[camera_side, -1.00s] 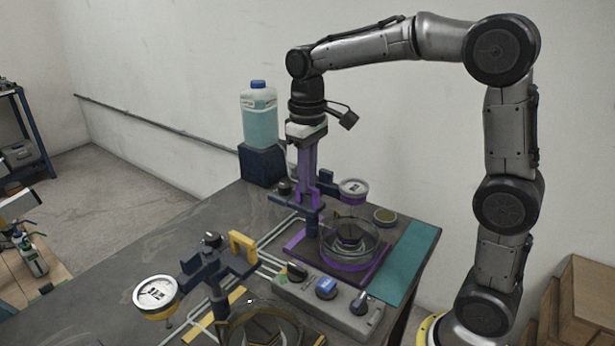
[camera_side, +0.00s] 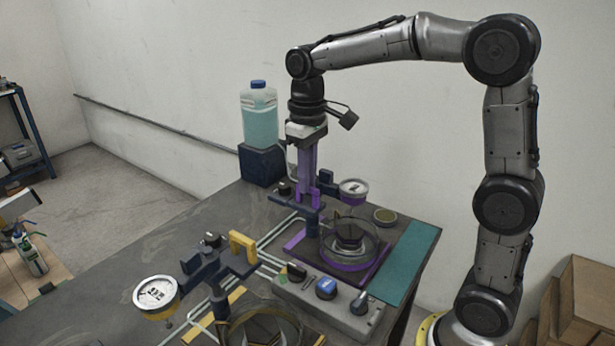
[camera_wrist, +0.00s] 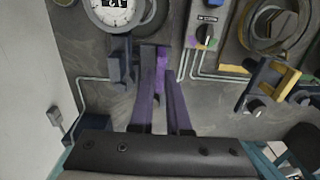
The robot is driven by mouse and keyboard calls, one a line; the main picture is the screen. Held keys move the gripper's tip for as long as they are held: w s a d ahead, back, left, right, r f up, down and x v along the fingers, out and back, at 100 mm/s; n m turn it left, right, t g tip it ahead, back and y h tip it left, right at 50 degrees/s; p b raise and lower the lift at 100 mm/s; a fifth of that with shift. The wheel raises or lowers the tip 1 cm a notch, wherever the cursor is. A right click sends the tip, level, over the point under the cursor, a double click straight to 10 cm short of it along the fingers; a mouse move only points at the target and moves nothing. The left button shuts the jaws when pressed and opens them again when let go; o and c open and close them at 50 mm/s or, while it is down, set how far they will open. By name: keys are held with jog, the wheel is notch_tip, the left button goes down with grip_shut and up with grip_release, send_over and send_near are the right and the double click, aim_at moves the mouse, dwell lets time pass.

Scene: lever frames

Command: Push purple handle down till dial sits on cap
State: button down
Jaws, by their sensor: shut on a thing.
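My gripper (camera_side: 308,198) points straight down at the purple-marked lever at the back of the bench. Its jaws are shut on the purple handle (camera_wrist: 162,62), which shows between the two fingers in the wrist view. The fingers hide most of the handle in the side view. The dial (camera_side: 354,187), white-faced with a purple band, is on the right end of this lever and stands raised. Below it is a clear round dish (camera_side: 372,246) with a dark piece inside, on a purple-edged base. I cannot tell which part is the cap.
A second lever with a yellow handle (camera_side: 243,245) and white dial (camera_side: 156,293) stands nearer the camera. A grey control box (camera_side: 325,303) with knobs lies between the stations. A blue-capped bottle (camera_side: 259,118) stands behind. A teal mat (camera_side: 410,262) is clear.

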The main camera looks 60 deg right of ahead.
aim_at(308, 205)
dwell(0.4)
jog(key=shift+f, duration=2.55)
jog(key=c, duration=0.9)
grip_release()
jog(key=shift+r, duration=0.15)
notch_tip(308, 205, up, 13)
jog(key=shift+f, duration=0.2)
jog(key=shift+r, duration=0.5)
